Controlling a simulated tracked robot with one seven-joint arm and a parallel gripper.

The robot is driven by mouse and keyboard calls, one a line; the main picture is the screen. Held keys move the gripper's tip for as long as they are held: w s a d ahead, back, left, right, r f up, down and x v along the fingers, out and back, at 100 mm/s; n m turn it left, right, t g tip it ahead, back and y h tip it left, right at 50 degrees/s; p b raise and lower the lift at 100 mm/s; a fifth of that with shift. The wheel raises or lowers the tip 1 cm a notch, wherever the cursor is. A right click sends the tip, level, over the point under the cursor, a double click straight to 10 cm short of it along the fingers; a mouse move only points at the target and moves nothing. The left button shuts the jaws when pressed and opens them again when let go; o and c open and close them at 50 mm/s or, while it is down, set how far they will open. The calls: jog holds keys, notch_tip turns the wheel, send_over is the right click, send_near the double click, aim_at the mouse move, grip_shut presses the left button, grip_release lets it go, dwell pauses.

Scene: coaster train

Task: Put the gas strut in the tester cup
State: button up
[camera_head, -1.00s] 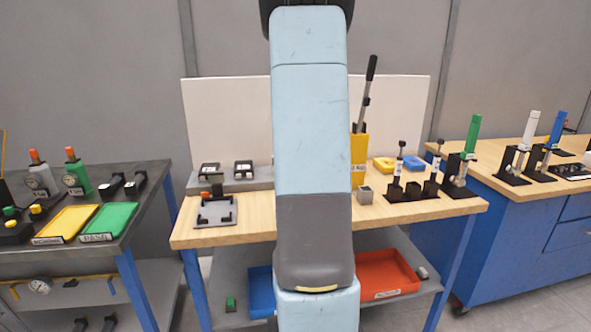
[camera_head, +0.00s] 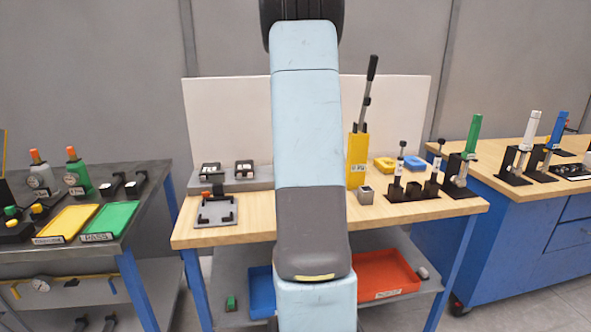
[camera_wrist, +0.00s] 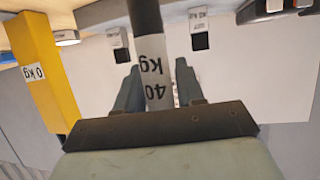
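The gas strut (camera_wrist: 152,62), a dark tube with a white "40 kg" label, stands between the fingers of my gripper (camera_wrist: 158,88) in the wrist view. The fingers are closed in on both sides of it, and the label appears upside down. The yellow tester (camera_head: 357,155), with a dark lever, stands on the middle bench in the head view; its yellow column also shows at the left of the wrist view (camera_wrist: 38,70), marked "0 kg". A small grey cup-like block (camera_head: 366,196) sits in front of it. My arm hides the gripper and held strut in the head view.
A black rack (camera_head: 413,195) with two struts and an empty place between them stands right of the grey block. Grey fixtures (camera_head: 216,214) lie on the bench's left. Yellow (camera_head: 65,222) and green (camera_head: 112,219) trays lie on the left table. A red bin (camera_head: 385,272) is below.

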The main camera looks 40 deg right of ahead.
jog(key=shift+o, duration=1.4)
